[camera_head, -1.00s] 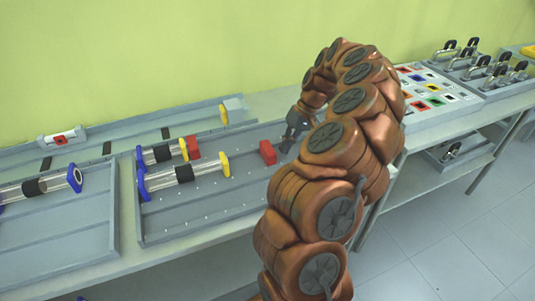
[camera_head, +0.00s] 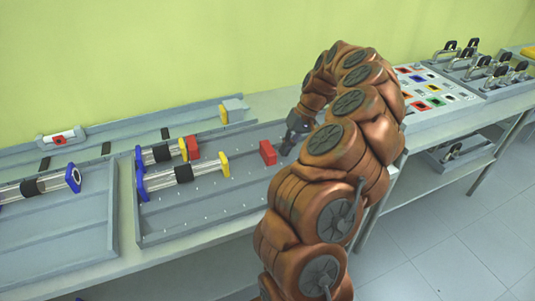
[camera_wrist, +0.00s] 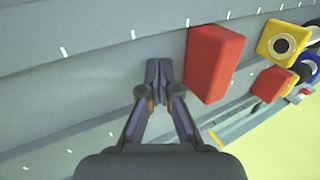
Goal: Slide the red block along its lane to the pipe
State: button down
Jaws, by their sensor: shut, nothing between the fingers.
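A red block (camera_head: 268,152) stands in the grey tray, just left of my gripper (camera_head: 287,150). In the wrist view the red block (camera_wrist: 213,62) is right beside my fingertips (camera_wrist: 160,72); I cannot tell whether they touch. My fingers are shut together with nothing between them, low over the tray floor. Left of the block is a clear pipe (camera_head: 183,174) with a black band, a yellow end and a blue end. A second pipe (camera_head: 158,154) lies behind it, with another red block (camera_head: 193,148) at its right end.
The grey tray (camera_head: 200,215) has rows of white marks and a raised rim. A similar tray (camera_head: 60,240) with a pipe is at left. A long rail (camera_head: 115,134) runs along the wall. A panel of coloured squares (camera_head: 430,92) and several black-handled items (camera_head: 480,65) are at right.

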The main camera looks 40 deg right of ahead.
aim_at(241, 167)
jog(key=shift+r, duration=0.1)
jog(key=shift+w+a+b, duration=0.2)
jog(key=shift+a, duration=0.3)
jog(key=shift+w+a+b, duration=0.15)
jog(key=shift+a, duration=0.35)
dwell(0.3)
jog(key=shift+w+a, duration=0.15)
jog(key=shift+a, duration=0.3)
jog(key=shift+w+a, duration=0.2)
jog(key=shift+a, duration=0.3)
jog(key=shift+w+a+b, duration=0.15)
jog(key=shift+w+a, duration=0.2)
jog(key=shift+a, duration=0.7)
jog(key=shift+w+a+b, duration=0.2)
jog(key=shift+w+a, duration=0.2)
jog(key=shift+a, duration=0.6)
jog(key=shift+w+a+b, duration=0.15)
jog(key=shift+w+a, duration=0.2)
jog(key=shift+a, duration=0.7)
jog(key=shift+w+a, duration=0.2)
jog(key=shift+a, duration=0.35)
jog(key=shift+w+a, duration=0.3)
jog(key=shift+a, duration=0.5)
jog(key=shift+d, duration=0.2)
